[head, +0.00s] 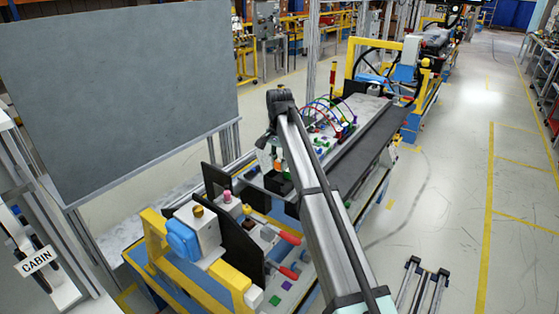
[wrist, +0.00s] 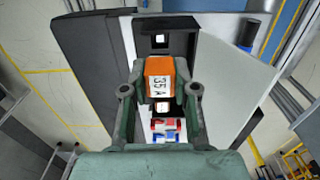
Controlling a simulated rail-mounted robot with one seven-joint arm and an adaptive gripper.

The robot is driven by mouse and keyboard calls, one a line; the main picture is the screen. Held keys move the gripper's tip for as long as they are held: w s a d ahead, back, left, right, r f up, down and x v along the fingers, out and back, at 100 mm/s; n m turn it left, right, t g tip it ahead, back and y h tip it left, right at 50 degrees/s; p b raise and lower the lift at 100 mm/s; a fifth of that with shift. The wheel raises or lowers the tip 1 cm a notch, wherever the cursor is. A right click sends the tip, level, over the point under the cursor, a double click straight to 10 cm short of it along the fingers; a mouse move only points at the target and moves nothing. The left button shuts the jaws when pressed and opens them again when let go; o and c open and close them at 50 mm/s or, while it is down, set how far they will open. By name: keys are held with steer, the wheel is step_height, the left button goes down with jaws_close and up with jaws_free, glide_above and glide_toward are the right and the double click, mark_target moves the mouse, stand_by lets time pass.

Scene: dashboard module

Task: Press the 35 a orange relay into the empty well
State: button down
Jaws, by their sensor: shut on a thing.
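The orange relay (wrist: 159,68) has a white label reading 35 A and sits between the fingers of my gripper (wrist: 160,84) in the wrist view. My gripper is shut on it. Behind the relay is a black holder (wrist: 182,25) with an open well (wrist: 160,41) showing a pale square at its bottom. Part of another opening shows below the relay. The relay hides the middle of the holder, so I cannot tell whether it touches a well. In the head view the relay (head: 278,166) is a small orange patch above the dark holder (head: 278,184).
Red, white and blue small parts (wrist: 165,130) lie near the holder between the fingers. In the head view, coloured wires (head: 330,112) arch behind my arm, and red-handled parts (head: 288,238) stand in front.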

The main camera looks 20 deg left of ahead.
steer(key=shift+f+b, duration=0.55)
steer(key=shift+f, duration=1.9)
steer(key=shift+p, duration=0.5)
steer(key=shift+f+b, duration=0.3)
steer(key=shift+f, duration=0.75)
stand_by(0.4)
steer(key=shift+r+p, duration=0.45)
steer(key=shift+r, duration=0.25)
steer(key=shift+p, duration=0.4)
stand_by(1.4)
steer(key=shift+f, duration=0.75)
